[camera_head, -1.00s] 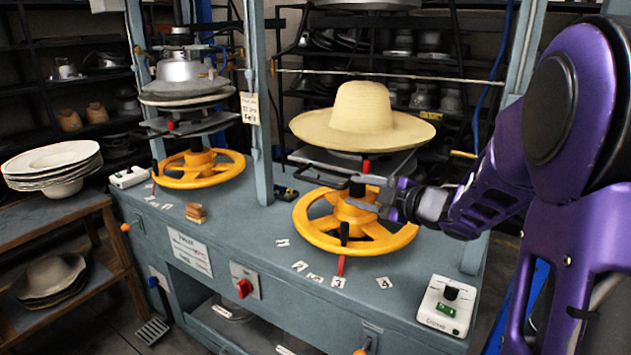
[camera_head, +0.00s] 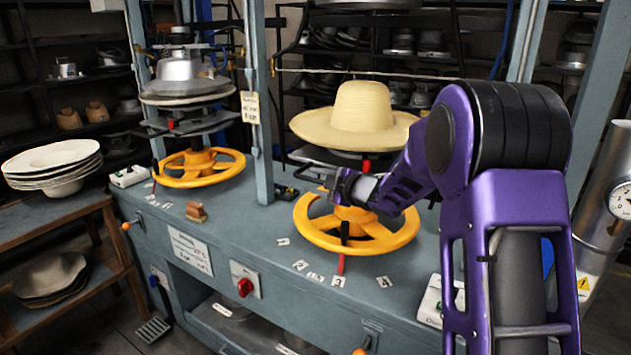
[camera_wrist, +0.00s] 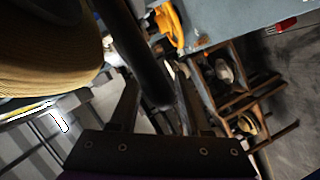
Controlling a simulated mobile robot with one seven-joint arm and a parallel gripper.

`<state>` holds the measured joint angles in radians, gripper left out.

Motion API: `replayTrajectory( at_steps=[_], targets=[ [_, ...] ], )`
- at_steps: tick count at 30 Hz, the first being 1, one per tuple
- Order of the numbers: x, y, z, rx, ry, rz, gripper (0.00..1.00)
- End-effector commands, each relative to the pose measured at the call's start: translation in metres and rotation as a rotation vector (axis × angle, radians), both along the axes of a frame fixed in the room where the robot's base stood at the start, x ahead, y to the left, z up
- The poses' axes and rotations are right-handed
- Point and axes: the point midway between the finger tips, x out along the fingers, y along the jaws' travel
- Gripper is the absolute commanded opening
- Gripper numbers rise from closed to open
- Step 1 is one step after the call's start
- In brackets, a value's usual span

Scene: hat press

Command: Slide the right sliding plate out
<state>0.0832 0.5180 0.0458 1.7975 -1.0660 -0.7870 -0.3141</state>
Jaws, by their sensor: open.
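The right sliding plate (camera_head: 310,157) is a flat grey plate under the straw hat (camera_head: 360,115) in the right press; my arm hides its right part. In the head view my gripper (camera_head: 333,184) is at the plate's front edge, above the yellow handwheel (camera_head: 313,237). In the wrist view the open gripper (camera_wrist: 156,82) has a finger on each side of a dark round bar (camera_wrist: 140,50), which may be the plate's handle. I cannot tell whether the fingers touch it. The hat brim (camera_wrist: 45,50) shows at upper left there.
The left press has its own yellow handwheel (camera_head: 192,178). A red-tipped rod (camera_head: 341,264) and number labels are on the bench front. A white control box (camera_head: 432,303) is partly behind my arm. A wooden rack (camera_head: 100,200) stands at left.

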Motion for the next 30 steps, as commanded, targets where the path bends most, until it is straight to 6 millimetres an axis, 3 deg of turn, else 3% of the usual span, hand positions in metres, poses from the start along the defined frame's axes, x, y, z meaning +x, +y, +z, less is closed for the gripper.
replayTrajectory(
  at_steps=[4, 12, 30],
  targets=[
    [-0.0002, -0.0002, -0.0001, 0.0, 0.0, 0.0, 0.47],
    [-0.0003, -0.0005, -0.0001, 0.001, 0.001, 0.0, 0.0],
    [-0.0003, -0.0007, -0.0002, 0.0, 0.001, -0.001, 0.0]
  ],
)
